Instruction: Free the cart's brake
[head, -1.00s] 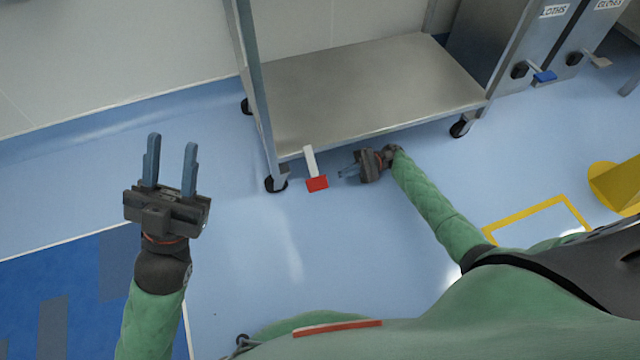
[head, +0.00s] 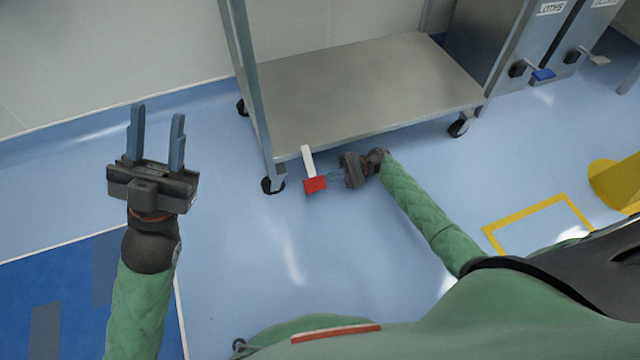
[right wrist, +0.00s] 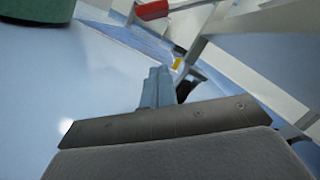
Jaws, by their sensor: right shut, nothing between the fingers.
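The cart (head: 370,92) is a steel frame with a low shelf on black casters. Its brake pedal (head: 315,185) is a red pad on a white arm (head: 307,160) that hangs at the front left corner, beside a caster (head: 272,185). My right gripper (head: 333,177) is shut and empty, low under the shelf's front edge. Its fingertips are close to the right side of the red pad; I cannot tell whether they touch. In the right wrist view the shut fingers (right wrist: 156,88) show, with the red pad (right wrist: 152,10) above them. My left gripper (head: 156,140) is open and empty over the floor at left.
Steel bins (head: 512,45) with a blue pedal (head: 543,74) stand at the back right. A yellow floor outline (head: 530,212) and a yellow object (head: 612,185) lie at right. The blue floor before the cart is clear.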

